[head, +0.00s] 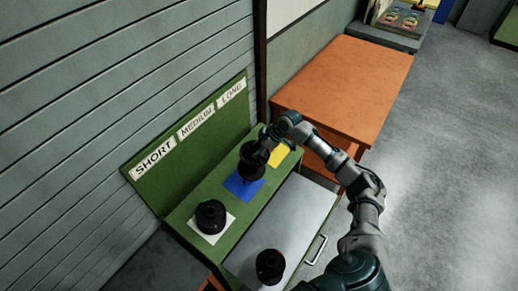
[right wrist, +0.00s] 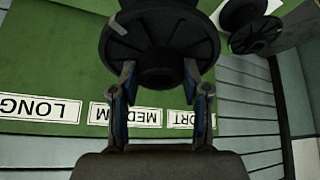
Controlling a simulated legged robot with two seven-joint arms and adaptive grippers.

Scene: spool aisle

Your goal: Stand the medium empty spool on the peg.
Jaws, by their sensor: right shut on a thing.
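A black spool (head: 252,160) is at the blue square (head: 243,189) on the green stand, below the MEDIUM label (head: 197,121). My right gripper (head: 266,145) is shut on this spool. In the right wrist view the held spool (right wrist: 160,40) fills the top middle, with a finger of my gripper (right wrist: 160,85) on either side of its hub. I cannot tell whether the spool rests on the square or hangs just above it. No bare peg shows; any peg at the blue square is hidden by the spool. My left gripper is out of view.
A second black spool (head: 211,216) stands on the white square below the SHORT label (head: 153,160). A third spool (head: 270,266) stands on the grey drawer surface (head: 285,220). The yellow square (head: 279,154) looks empty. An orange table (head: 345,85) stands behind to the right.

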